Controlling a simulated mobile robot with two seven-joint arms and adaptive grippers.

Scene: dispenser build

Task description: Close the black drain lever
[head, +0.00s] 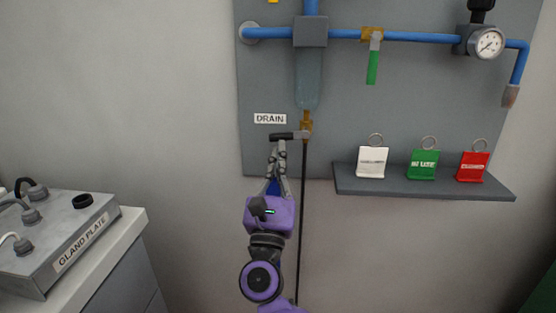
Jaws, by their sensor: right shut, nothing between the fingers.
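The black drain lever (287,135) sticks out level to the left from the brass drain valve (306,122), below the clear bowl. A white DRAIN label (270,118) is above and left of it. My right gripper (279,143) comes up from below, with its fingers shut and empty. Its fingertips are right at the lever's underside, near its left half. I cannot tell whether they touch it. My left gripper is not in view.
A thin black tube (303,220) hangs from the valve, close right of my right gripper. A grey shelf (425,186) with white, green and red tags juts out at the right. A gland plate box (60,235) stands at lower left.

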